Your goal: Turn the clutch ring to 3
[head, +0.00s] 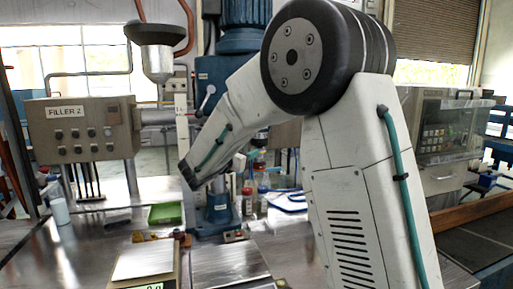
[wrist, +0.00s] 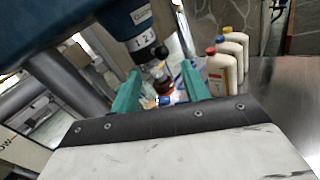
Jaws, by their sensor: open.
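The clutch ring (wrist: 143,40) shows in the wrist view as a pale numbered band around the lower end of a blue machine head (wrist: 125,18). The digits on it are small, and I cannot tell which setting is selected. My gripper (wrist: 162,68) has its two teal fingers apart, with nothing held between them. The ring lies just beyond the fingertips, up and left of the gap. A dark knob-like part (wrist: 158,52) hangs below the ring. In the head view, my arm hides the ring and gripper; the blue machine (head: 210,85) stands behind it.
Several white bottles with coloured caps (wrist: 222,72) stand right of my gripper in the wrist view. In the head view are the FILLER 2 box (head: 82,130), a hopper (head: 157,55), a green tray (head: 165,213) and a scale (head: 145,258). A grey bench (head: 75,255) lies in front.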

